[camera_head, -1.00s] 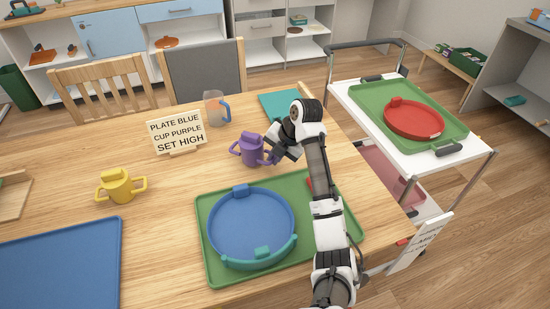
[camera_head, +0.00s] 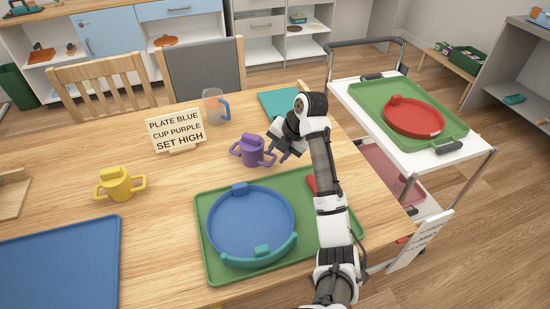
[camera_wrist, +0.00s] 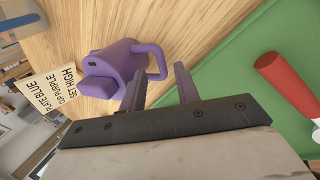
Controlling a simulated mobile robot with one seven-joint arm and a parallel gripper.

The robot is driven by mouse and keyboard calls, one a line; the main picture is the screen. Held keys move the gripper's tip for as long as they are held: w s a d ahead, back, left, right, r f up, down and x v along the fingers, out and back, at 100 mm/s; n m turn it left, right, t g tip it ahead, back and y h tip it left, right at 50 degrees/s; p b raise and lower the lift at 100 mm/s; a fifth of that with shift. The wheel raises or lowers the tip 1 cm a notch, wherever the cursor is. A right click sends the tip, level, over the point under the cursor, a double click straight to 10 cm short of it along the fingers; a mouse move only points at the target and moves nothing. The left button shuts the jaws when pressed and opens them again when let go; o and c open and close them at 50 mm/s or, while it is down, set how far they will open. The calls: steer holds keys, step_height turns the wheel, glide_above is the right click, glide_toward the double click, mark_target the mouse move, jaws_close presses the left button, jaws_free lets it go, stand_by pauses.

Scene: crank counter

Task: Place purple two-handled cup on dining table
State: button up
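The purple two-handled cup (camera_head: 252,150) stands upright on the wooden dining table (camera_head: 165,230), just beyond the green tray (camera_head: 208,268). My gripper (camera_head: 280,153) is just right of the cup, close to its right handle. In the wrist view the purple cup (camera_wrist: 120,62) and a handle lie ahead of my gripper (camera_wrist: 160,82).
A blue plate (camera_head: 250,228) and a red-handled utensil (camera_head: 312,185) lie on the green tray. A sign (camera_head: 177,131), a clear mug (camera_head: 213,106) and a yellow cup (camera_head: 120,185) stand nearby. A cart (camera_head: 465,165) is at right. Table left of the purple cup is clear.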

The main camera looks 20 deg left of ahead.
steer(key=v, duration=0.9)
